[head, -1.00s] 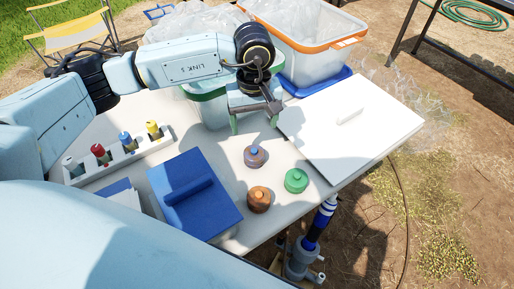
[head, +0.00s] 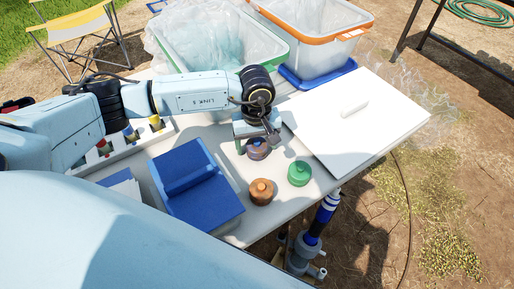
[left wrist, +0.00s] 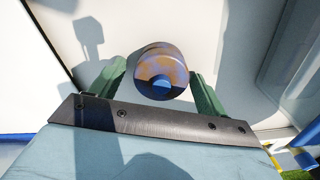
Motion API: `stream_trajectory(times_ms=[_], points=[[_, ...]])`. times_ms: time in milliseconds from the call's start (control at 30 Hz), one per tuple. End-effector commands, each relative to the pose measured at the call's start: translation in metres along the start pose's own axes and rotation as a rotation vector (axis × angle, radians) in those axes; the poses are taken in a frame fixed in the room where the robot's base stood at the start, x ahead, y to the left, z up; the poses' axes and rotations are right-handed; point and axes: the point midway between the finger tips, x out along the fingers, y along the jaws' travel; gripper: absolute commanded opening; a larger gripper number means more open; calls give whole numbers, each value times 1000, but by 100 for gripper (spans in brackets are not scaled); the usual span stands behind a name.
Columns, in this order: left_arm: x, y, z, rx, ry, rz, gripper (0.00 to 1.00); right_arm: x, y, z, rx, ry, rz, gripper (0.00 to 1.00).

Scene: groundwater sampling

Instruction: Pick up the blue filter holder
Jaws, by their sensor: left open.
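The blue filter holder is a round purplish-brown puck with a blue knob; in the head view (head: 258,151) it stands on the white table, partly hidden by my gripper. In the left wrist view the blue filter holder (left wrist: 160,72) sits between the two green fingers. My left gripper (head: 258,148) is open above and around it, and in the left wrist view its fingers (left wrist: 160,85) show a gap on either side of the puck. An orange-brown holder (head: 262,191) and a green holder (head: 299,173) stand nearby. My right gripper is not in view.
A blue case (head: 196,188) lies left of the holders. A white board (head: 350,120) with a handle lies to the right. A green-rimmed bin (head: 215,45) and an orange-rimmed bin (head: 310,40) stand behind. A rack of colored-capped bottles (head: 125,143) is partly behind my arm.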

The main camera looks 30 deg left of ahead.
Motion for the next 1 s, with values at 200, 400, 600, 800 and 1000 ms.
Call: stream_trajectory(times_ms=[200, 400, 600, 800, 1000], points=[[0, 0, 0, 0, 0, 0, 60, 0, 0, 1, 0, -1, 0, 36], [-1, 0, 0, 0, 0, 0, 34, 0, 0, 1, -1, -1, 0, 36], [-1, 0, 0, -1, 0, 0, 27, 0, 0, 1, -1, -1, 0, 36], [-13, 0, -1, -1, 0, 1, 27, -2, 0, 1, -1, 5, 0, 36], [-53, 1, -1, 0, 3, 3, 27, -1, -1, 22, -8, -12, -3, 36]])
